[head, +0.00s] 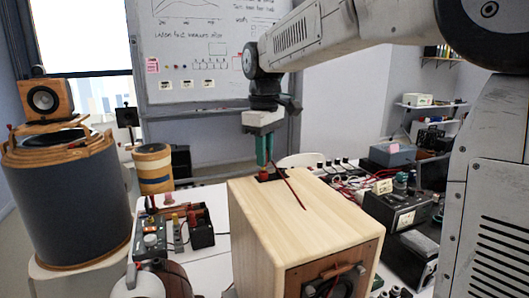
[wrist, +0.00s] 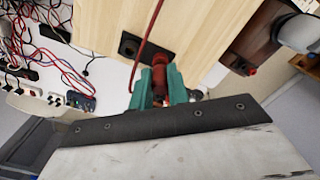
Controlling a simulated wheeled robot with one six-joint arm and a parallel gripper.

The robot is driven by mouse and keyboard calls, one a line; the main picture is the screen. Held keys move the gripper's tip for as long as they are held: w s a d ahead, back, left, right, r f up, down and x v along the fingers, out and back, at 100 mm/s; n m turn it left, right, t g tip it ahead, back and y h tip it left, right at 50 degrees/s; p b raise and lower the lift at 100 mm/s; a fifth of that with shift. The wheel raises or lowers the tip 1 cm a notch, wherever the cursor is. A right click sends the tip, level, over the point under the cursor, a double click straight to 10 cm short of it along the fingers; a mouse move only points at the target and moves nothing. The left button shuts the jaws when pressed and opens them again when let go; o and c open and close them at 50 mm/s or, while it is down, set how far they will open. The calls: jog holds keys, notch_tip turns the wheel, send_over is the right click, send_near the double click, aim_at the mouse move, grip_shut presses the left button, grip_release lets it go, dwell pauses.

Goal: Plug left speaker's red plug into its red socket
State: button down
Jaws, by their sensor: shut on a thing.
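A pale wooden speaker box (head: 270,215) stands in the middle of the table in the head view. A black terminal plate (wrist: 131,46) is set in its wooden face, with a dark hole showing. My gripper (head: 264,163) points down at the plate, its green fingers shut on a red plug (wrist: 174,80). The plug sits close against the plate's edge; I cannot tell whether its tip is in the red socket, which the fingers and plug hide. A thin red cable (head: 289,187) crosses the box top and also shows in the wrist view (wrist: 150,25).
A smaller wooden speaker (head: 43,99) stands on a large round drum at the left. Meters and small devices (head: 150,244) crowd the table left of the box. Black instruments (head: 395,209) and tangled red cables (wrist: 45,35) lie to its right.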

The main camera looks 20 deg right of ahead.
jog(key=shift+f, duration=0.8)
jog(key=c, duration=1.3)
grip_release()
jog(key=shift+r, duration=0.15)
jog(key=shift+r, duration=3.65)
